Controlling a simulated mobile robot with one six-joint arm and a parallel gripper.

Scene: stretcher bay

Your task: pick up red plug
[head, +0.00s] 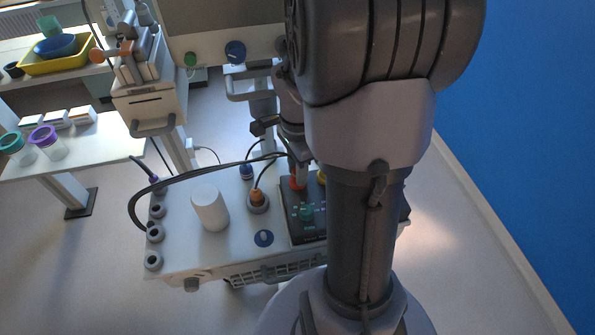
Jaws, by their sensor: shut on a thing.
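The red plug (297,182) shows as a small red piece just below my gripper, at the back left of the black panel (297,229). My gripper (299,168) points down and is shut on the red plug. My arm hides much of the grip and the panel's right part. I cannot tell whether the plug is in a socket or lifted clear. A green plug (307,213) stands on the panel in front of it, and a bit of yellow (321,177) shows beside my arm.
The white cart top (185,259) also bears a white cylinder (210,208), an orange connector (257,198), a blue connector (246,171) and a blue knob (264,238). A black cable (180,178) arches over it. A side table (100,140) stands left; a blue wall (540,130) right.

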